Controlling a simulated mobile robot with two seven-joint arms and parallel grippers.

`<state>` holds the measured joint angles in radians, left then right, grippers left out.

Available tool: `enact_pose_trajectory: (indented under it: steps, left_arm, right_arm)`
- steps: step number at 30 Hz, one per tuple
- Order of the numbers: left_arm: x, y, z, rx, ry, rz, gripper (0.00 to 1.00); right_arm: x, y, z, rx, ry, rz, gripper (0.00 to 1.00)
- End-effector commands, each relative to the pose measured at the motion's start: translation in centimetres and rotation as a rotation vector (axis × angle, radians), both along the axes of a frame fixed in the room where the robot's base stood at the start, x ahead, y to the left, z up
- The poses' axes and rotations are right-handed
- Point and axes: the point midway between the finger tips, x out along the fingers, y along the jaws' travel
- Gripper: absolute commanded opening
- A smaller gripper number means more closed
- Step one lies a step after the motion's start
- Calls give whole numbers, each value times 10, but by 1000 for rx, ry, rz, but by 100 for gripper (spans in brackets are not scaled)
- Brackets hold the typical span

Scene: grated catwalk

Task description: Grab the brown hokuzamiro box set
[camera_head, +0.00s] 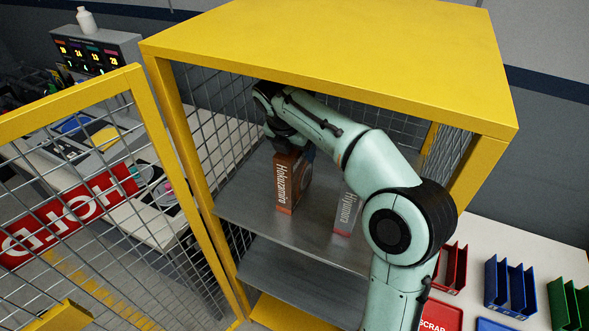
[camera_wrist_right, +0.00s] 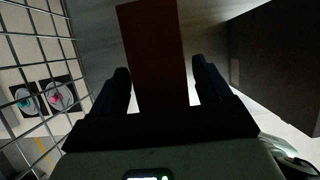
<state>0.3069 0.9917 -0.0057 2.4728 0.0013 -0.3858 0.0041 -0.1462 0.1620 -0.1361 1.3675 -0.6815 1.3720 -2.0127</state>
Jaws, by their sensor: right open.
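The brown Hokuzamiro box set (camera_head: 285,185) stands upright on the upper grey shelf inside a yellow mesh cabinet. In the right wrist view the brown box (camera_wrist_right: 155,45) extends between the two dark fingers. My right gripper (camera_wrist_right: 160,70) is open, with a finger on each side of the box and visible gaps beside it. In the head view my right gripper (camera_head: 287,145) is at the top of the box, partly hidden by my arm. My left gripper is not in view.
A grey box (camera_head: 346,213) with lettering stands to the right on the same shelf (camera_head: 240,205), partly behind my arm. The yellow cabinet frame (camera_head: 330,40) surrounds the shelf above and at the sides. An open mesh door (camera_head: 75,102) is at left. Coloured bins (camera_head: 510,287) stand outside at right.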

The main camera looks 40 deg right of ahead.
Motion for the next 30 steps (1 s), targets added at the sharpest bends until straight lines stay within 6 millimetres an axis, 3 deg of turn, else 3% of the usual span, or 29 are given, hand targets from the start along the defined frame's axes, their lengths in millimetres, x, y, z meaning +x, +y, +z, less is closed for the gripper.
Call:
enact_pose_trajectory:
  steps: [29,30]
  left_arm:
    - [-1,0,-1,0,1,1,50]
    - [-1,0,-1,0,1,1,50]
  right_arm:
    - [0,0,-6,0,0,-1,78]
    - [0,0,-6,0,0,-1,68]
